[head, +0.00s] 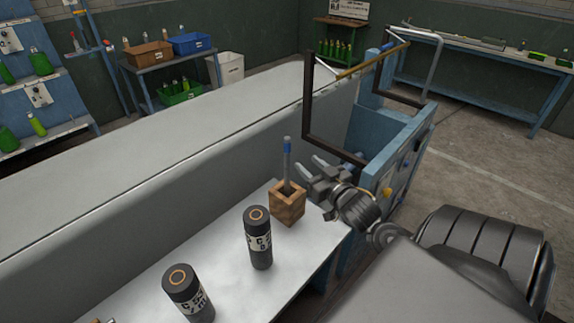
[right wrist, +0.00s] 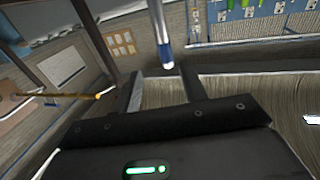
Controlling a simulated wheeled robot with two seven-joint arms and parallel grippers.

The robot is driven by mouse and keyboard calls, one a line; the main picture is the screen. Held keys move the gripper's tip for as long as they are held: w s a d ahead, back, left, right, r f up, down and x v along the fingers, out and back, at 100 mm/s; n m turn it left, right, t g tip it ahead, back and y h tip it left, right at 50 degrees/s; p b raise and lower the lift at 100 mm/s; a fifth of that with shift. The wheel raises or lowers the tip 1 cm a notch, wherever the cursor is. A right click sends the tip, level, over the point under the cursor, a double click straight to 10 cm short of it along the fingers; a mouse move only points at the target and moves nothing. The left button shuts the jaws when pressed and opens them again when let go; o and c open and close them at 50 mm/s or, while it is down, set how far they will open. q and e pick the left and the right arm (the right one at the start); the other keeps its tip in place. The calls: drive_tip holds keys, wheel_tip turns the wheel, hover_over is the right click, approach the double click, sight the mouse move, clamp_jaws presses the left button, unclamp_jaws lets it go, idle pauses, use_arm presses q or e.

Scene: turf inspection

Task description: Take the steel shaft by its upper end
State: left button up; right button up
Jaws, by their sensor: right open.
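The steel shaft (head: 287,162) stands nearly upright in a wooden block (head: 288,203) on the pale bench. It is grey with a blue band near its top. My right gripper (head: 304,173) is open and empty, just right of the shaft, its fingers pointing toward it. In the right wrist view the shaft (right wrist: 158,22) shows beyond the two dark fingers (right wrist: 160,80), roughly in line with the gap between them. The fingers do not appear to touch it. My left gripper is not in view.
Two dark labelled cylinders, one (head: 258,240) near the block and one (head: 188,295) nearer, stand on the bench (head: 140,290). A long grey machine body (head: 170,165) runs behind. A dark frame (head: 307,100) and blue cabinet (head: 400,145) stand behind my right gripper.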

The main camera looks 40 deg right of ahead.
sight(289, 150)
drive_tip(key=w+p, duration=0.1)
drive_tip(key=w, duration=0.2)
drive_tip(key=w+p, duration=0.1)
drive_tip(key=w, duration=0.2)
drive_tip(key=w+p, duration=0.2)
drive_tip(key=w, duration=0.2)
drive_tip(key=shift+d, duration=0.4)
drive_tip(key=shift+w+d+f, duration=0.1)
drive_tip(key=shift+w, duration=0.25)
drive_tip(key=shift+s, duration=0.1)
clamp_jaws()
